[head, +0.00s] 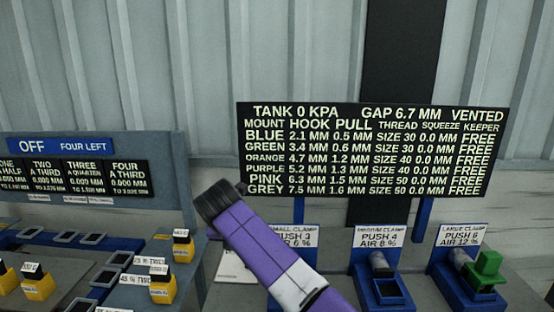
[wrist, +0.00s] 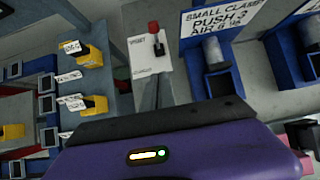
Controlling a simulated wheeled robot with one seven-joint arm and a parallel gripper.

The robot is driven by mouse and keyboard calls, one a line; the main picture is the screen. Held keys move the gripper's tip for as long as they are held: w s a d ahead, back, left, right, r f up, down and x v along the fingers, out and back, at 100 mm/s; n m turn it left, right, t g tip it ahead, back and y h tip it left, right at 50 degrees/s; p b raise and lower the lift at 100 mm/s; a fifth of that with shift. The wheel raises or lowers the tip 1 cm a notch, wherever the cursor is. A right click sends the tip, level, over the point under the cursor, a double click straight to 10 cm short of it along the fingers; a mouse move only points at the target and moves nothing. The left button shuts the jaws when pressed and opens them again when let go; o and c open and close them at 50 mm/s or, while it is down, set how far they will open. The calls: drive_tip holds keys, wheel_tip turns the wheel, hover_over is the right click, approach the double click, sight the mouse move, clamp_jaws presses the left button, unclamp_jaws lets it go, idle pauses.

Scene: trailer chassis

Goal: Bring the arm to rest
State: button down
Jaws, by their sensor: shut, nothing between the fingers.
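My arm shows in the head view as a purple and white link (head: 262,245) reaching up from the bottom edge. My gripper (head: 217,203) is its dark end, in front of the gap between the left panel and the clamp stations. In the wrist view my gripper (wrist: 155,122) shows as a dark bar on a purple housing with a small lit indicator. It is shut and empty, and touches nothing that I can see.
A readout board (head: 370,150) stands behind my arm. Clamp stations (head: 383,285) stand at right, one with a green part (head: 487,265). Yellow blocks (head: 183,248) and blue sockets are at left.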

drive_tip(key=a+r+m+t+y, duration=0.45)
drive_tip(key=a+r+m, duration=0.25)
drive_tip(key=a, duration=0.3)
drive_tip(key=s+a+f+m+y, duration=0.2)
drive_tip(key=s+f+m+y, duration=0.1)
drive_tip(key=s+m+y, duration=0.15)
drive_tip(key=s+d+f+m+t+h, duration=0.25)
drive_tip(key=s+d+f+m, duration=0.25)
drive_tip(key=s+d+m, duration=0.7)
drive_tip(key=s+d+f+m+t+h, duration=0.1)
drive_tip(key=s+d+f+m+t, duration=0.55)
drive_tip(key=s+d, duration=0.85)
drive_tip(key=s+d+m+g+h, duration=0.1)
drive_tip(key=s+d+m+g, duration=0.1)
drive_tip(key=s+d, duration=0.3)
drive_tip(key=s+d+m+g+h+b, duration=0.1)
drive_tip(key=s+d, duration=0.4)
drive_tip(key=s, duration=0.9)
drive_tip(key=s+d+m+g+h, duration=0.2)
drive_tip(key=s+d+g+h, duration=0.1)
drive_tip(key=s, duration=0.6)
drive_tip(key=shift+s+d+f+m, duration=0.15)
drive_tip(key=shift+d+f+m, duration=0.15)
drive_tip(key=shift+d, duration=0.6)
